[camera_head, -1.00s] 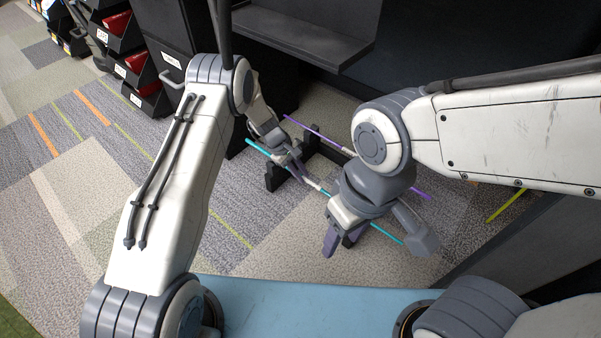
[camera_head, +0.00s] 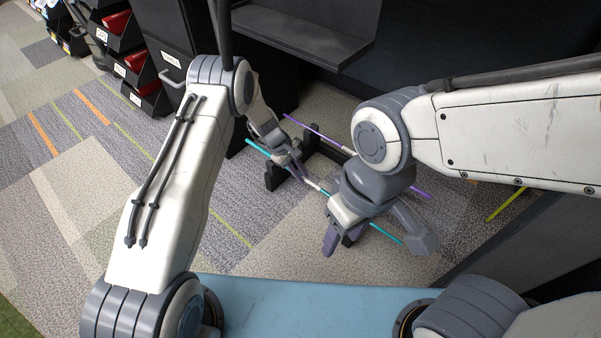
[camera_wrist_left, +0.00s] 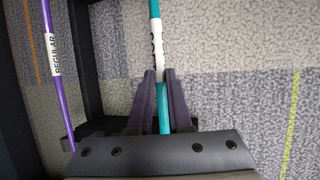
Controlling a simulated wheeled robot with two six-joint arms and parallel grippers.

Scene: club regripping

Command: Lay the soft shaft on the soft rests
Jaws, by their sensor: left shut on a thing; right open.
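The teal shaft (camera_head: 258,148) with a white label runs diagonally down to the right in the head view. Its label lettering is too small to read. My left gripper (camera_head: 301,174) is shut on this shaft, which passes between its fingers in the left wrist view (camera_wrist_left: 162,105); the white label (camera_wrist_left: 156,50) lies just beyond the fingertips. Black rests (camera_head: 274,178) stand beside and below the shaft; I cannot tell whether it touches them. My right gripper (camera_head: 340,242) is open near the shaft's lower right part, and its wrist hides some of the shaft.
A purple shaft (camera_head: 305,126) lies roughly parallel behind; its label (camera_wrist_left: 56,55) reads REGULAR. A black ledge (camera_head: 305,35) is at the back. A yellow-green strip (camera_head: 505,205) shows at right. The carpet at left is clear.

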